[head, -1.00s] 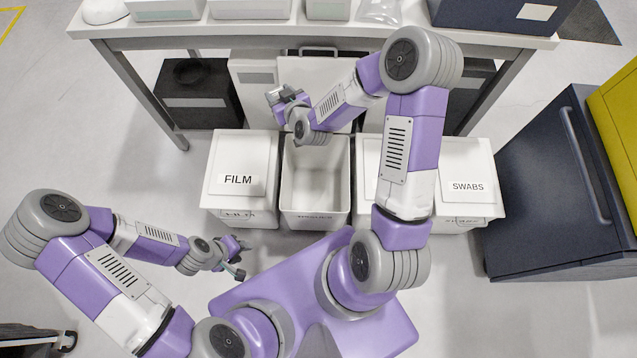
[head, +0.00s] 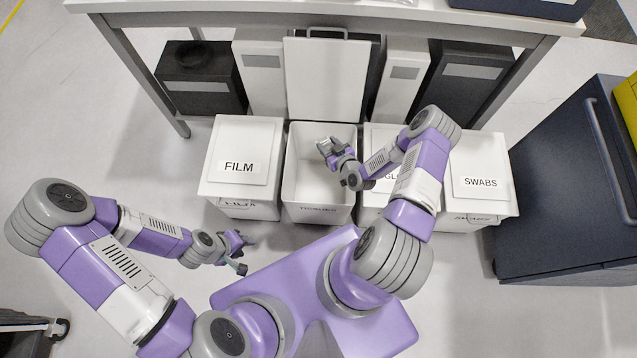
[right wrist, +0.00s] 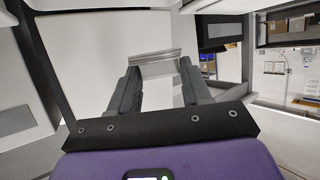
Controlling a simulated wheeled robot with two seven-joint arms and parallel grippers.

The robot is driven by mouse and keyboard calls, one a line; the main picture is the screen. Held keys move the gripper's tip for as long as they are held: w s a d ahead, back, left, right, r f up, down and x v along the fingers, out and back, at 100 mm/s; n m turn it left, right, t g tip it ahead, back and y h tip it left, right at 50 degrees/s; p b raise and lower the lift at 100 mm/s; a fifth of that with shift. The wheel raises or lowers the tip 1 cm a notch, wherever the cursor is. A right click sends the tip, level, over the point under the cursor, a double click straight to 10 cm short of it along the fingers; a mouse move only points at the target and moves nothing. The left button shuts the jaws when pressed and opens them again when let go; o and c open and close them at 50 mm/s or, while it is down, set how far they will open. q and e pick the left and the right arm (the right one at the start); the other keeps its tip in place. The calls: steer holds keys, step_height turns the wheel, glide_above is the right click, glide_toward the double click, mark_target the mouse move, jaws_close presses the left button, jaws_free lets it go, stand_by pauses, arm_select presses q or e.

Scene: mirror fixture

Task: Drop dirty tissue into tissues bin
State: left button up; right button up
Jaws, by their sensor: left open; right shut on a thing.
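The tissues bin (head: 303,190) is an open white box between the FILM bin and a bin partly covered by my right arm. Its front label is partly readable. Its lid (head: 326,80) stands upright behind it. My right gripper (head: 328,148) is over the right half of the bin opening. It is shut on a small grey, flat, folded-looking piece, seemingly the dirty tissue (right wrist: 156,66), seen between the fingertips in the right wrist view. Its exact height above the bin is unclear. My left gripper (head: 239,253) is open and empty, low at the left, in front of the bins.
The closed FILM bin (head: 238,150) is left and the closed SWABS bin (head: 480,165) right. A table (head: 330,22) stands behind, with dark and white containers under it. A dark cabinet (head: 560,190) blocks the right. The floor at left is open.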

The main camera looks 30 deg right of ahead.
step_height(320, 180, down, 5)
steer(key=b, duration=0.3)
steer(key=shift+f+b, duration=0.1)
steer(key=shift+b, duration=0.3)
steer(key=o, duration=1.1)
steer(key=p+v, duration=0.2)
steer(key=v, duration=0.5)
steer(key=shift+s+p, duration=0.2)
steer(key=shift+p, duration=0.2)
